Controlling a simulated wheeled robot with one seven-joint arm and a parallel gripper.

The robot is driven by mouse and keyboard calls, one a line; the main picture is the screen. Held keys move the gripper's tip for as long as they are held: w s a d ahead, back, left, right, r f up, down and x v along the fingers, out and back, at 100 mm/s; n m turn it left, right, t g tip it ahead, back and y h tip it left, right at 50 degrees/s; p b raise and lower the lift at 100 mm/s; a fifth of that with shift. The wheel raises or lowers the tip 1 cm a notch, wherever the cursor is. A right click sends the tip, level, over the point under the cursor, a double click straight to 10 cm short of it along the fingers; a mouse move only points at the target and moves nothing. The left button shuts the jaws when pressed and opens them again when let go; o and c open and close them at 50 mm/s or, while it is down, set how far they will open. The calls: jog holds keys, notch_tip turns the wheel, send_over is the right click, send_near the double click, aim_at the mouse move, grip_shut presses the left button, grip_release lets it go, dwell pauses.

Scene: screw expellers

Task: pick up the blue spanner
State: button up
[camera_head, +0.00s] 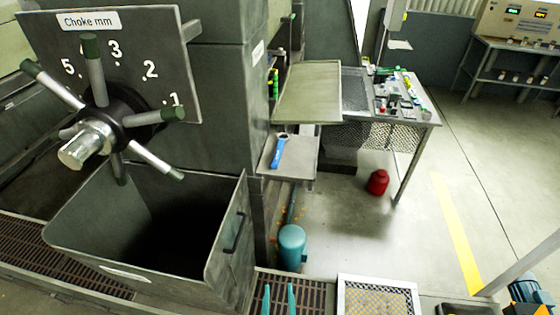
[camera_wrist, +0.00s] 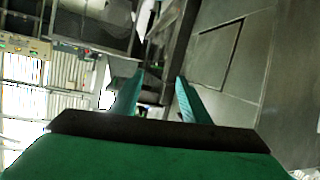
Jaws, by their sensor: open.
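The blue spanner (camera_head: 278,152) lies on a small grey shelf (camera_head: 298,172) on the side of the machine, below a larger sloped metal tray. Its silvery head points up and away. My gripper (camera_head: 279,299) shows at the bottom edge of the head view as two teal fingertips, apart from the spanner and nearer to the camera. In the wrist view my gripper (camera_wrist: 160,88) has its two teal fingers spread with nothing between them. I cannot make out the spanner in the wrist view.
A choke handwheel (camera_head: 100,135) and an open dark bin (camera_head: 150,225) stand at the left. A teal cylinder (camera_head: 292,247) stands below the shelf. A red canister (camera_head: 378,182) is on the floor by a cluttered table (camera_head: 425,112). Open floor lies at the right.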

jog(key=w+r, duration=0.3)
jog(key=w, duration=0.7)
jog(key=m+g+h, duration=0.1)
jog(key=m+h, duration=0.2)
jog(key=m, duration=0.1)
send_near(276, 159)
jog(key=shift+g, duration=0.3)
jog(key=shift+x, duration=4.4)
jog(key=shift+w+a+r, duration=0.1)
jog(key=shift+r, duration=0.15)
grip_shut()
